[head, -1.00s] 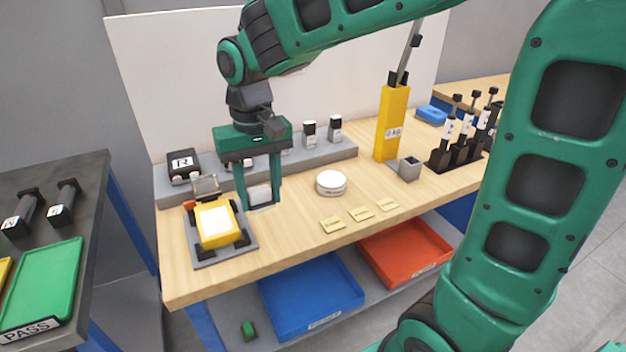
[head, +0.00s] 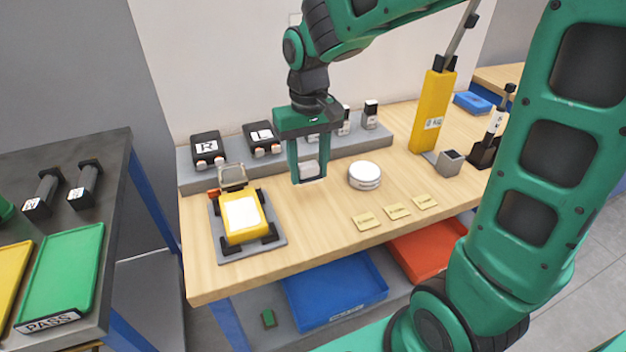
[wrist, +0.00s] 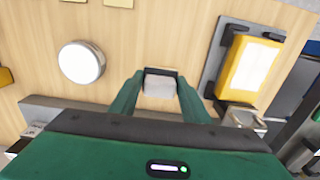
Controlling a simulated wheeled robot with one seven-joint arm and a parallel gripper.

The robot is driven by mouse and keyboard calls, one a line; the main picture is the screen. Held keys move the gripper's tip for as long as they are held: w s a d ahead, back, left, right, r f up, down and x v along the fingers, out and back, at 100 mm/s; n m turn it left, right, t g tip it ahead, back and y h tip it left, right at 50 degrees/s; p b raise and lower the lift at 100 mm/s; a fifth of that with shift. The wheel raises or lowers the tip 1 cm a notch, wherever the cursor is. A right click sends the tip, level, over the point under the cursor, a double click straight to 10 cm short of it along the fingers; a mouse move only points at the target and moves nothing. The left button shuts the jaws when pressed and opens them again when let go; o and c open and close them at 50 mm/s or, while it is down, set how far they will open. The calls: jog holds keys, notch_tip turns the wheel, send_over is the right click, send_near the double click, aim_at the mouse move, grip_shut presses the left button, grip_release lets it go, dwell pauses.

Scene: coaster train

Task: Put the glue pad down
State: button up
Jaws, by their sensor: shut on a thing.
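My gripper (head: 309,180) is shut on the glue pad (head: 309,170), a small whitish block with a dark edge. In the wrist view the pad (wrist: 159,85) sits between my two green fingertips (wrist: 158,88). The gripper is low over the wooden table (head: 300,235), between the yellow car and the round white tin. I cannot tell whether the pad touches the table.
The yellow car (head: 241,219) on its grey plate stands to the left. The white tin (head: 365,175) stands close on the right. Several paper tags (head: 397,212) lie near the front edge. A grey shelf (head: 215,177) with black blocks runs behind. Bare wood lies in front of the gripper.

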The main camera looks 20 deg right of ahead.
aim_at(314, 192)
jog(key=shift+w+d+f, duration=0.5)
jog(key=shift+d+f, duration=0.2)
jog(key=shift+d, duration=0.15)
jog(key=shift+f, duration=1.9)
jog(key=o, duration=1)
jog(key=shift+f, duration=0.1)
notch_tip(314, 192, up, 12)
jog(key=shift+r, duration=0.15)
jog(key=s+d+f+m, duration=0.3)
jog(key=s+d, duration=0.6)
jog(key=s, duration=0.2)
jog(key=s+d+f+m, duration=0.3)
jog(key=s+d, duration=0.6)
jog(key=s, duration=0.3)
jog(key=shift+d+f, duration=0.2)
